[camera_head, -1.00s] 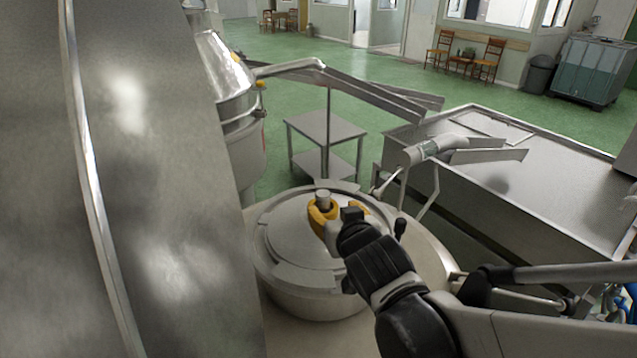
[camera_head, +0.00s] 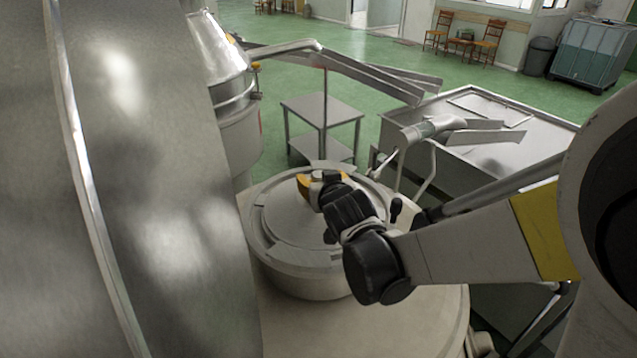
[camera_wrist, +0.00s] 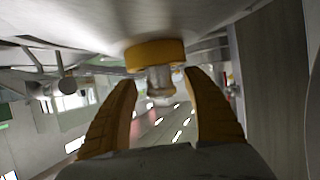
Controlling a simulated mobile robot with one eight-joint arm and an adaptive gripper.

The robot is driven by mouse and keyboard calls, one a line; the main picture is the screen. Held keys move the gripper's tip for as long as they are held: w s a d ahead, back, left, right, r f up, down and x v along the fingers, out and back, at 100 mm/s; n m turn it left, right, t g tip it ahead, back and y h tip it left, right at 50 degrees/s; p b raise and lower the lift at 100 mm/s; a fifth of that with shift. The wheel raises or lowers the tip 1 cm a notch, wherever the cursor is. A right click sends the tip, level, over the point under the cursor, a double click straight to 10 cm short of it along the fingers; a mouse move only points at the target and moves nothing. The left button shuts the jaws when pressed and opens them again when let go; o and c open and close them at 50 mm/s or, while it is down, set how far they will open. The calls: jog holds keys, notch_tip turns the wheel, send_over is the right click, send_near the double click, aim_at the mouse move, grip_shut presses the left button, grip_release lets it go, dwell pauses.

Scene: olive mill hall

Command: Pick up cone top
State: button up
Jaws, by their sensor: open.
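A round grey metal top (camera_head: 285,225), with raised segments around its edge, sits on a drum-like vessel in the head view. A small knob stands at its middle, partly hidden by my gripper. I take this as the cone top, though its cone shape is not clear. My gripper (camera_head: 318,182) is at the knob, coming from the right. In the wrist view, the metal knob (camera_wrist: 160,82) with its yellow collar (camera_wrist: 155,55) shows between the two orange-yellow fingers of my gripper (camera_wrist: 161,76). The fingers are open, with gaps visible on both sides of the knob.
A large curved steel tank (camera_head: 150,200) fills the left. A conical metal vessel (camera_head: 218,60) stands behind. A small steel table (camera_head: 322,110), metal chutes (camera_head: 370,80) and a wide steel basin (camera_head: 490,155) lie beyond.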

grip_shut()
